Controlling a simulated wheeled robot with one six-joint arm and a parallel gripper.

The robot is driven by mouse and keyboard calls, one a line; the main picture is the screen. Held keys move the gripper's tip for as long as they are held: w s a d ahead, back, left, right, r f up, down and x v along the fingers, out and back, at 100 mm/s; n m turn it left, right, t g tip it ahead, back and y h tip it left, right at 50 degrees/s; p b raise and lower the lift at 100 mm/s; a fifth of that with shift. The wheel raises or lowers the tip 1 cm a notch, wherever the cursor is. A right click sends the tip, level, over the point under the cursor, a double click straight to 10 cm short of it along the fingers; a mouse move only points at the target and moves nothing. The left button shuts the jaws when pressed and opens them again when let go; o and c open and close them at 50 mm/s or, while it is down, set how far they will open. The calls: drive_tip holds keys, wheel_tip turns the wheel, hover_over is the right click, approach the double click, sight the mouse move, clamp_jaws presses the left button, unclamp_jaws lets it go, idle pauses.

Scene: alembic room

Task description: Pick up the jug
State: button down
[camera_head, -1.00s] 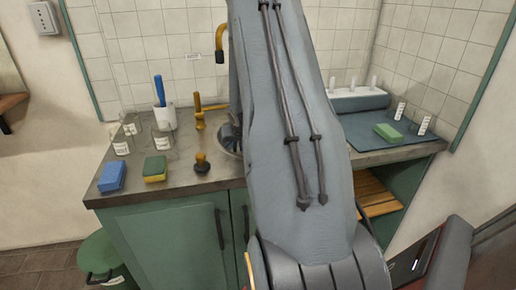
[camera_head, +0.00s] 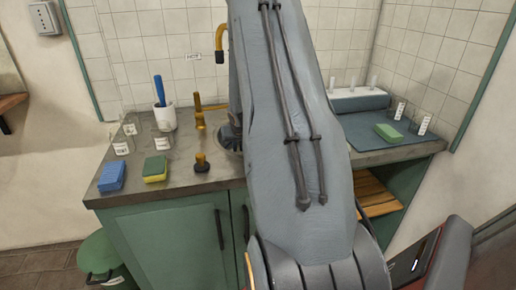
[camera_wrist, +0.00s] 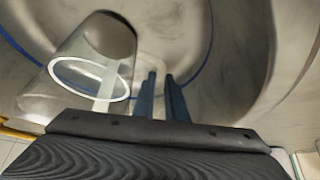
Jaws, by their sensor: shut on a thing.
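The jug (camera_wrist: 92,75) shows in the wrist view as a clear glass vessel with a pale oval rim, tilted in the picture inside the grey metal sink bowl (camera_wrist: 225,50). My gripper (camera_wrist: 161,77) has its two dark blue fingers close together at the jug's right side. They are shut on the jug, seemingly at its edge or handle; the exact contact is hard to see. In the head view my arm covers most of the sink, and neither jug nor gripper can be made out clearly there.
On the counter left of the sink are a blue sponge (camera_head: 112,176), a green-yellow sponge (camera_head: 155,169), glass beakers (camera_head: 122,143) and a white cup (camera_head: 163,118) with a blue-handled tool. A brass tap (camera_head: 220,42) rises behind. A blue mat (camera_head: 405,143) lies right.

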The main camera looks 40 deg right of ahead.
drive_tip(key=shift+w+r, duration=0.1)
idle(0.3)
drive_tip(key=shift+r, duration=0.25)
drive_tip(key=shift+r+p, duration=4.55)
drive_tip(key=shift+p, duration=0.5)
drive_tip(key=shift+r+p, duration=0.2)
drive_tip(key=shift+p, duration=0.1)
drive_tip(key=shift+r, duration=0.15)
